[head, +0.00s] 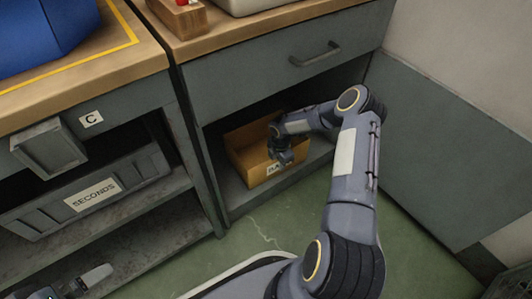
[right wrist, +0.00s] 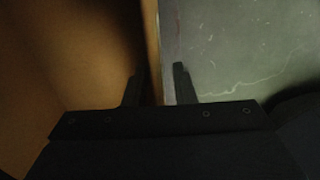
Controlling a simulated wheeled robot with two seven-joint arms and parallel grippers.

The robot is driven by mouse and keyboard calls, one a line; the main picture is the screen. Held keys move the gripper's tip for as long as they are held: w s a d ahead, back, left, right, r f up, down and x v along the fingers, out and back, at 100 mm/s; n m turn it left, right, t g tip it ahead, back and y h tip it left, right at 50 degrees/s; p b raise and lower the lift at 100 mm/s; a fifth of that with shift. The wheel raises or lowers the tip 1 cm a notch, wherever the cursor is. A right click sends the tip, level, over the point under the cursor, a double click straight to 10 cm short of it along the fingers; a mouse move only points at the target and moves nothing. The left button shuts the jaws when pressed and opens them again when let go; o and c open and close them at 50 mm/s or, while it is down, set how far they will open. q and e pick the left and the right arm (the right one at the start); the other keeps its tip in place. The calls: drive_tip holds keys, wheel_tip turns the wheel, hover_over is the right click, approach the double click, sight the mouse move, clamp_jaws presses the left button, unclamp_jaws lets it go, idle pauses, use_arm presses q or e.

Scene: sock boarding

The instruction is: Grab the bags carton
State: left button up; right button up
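The bags carton (head: 248,151) is an open brown box on the low shelf under the drawer. A white label on its front wall is partly hidden by my right gripper (head: 281,158), which is at the carton's front side. In the right wrist view, my right gripper (right wrist: 159,76) has its two fingers apart. The carton's thin wall edge (right wrist: 151,40) runs between them, with brown cardboard on the left and green floor on the right. Neither finger clearly presses on the wall. My left gripper (head: 88,281) shows only partly at the lower left, away from the carton.
A closed drawer with a dark handle (head: 315,54) is above the carton. A grey bin marked SECONDS (head: 92,194) is on the left shelf. A divider post (head: 196,150) stands left of the carton. Green floor (head: 240,240) is clear in front.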

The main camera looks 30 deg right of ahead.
clamp_jaws()
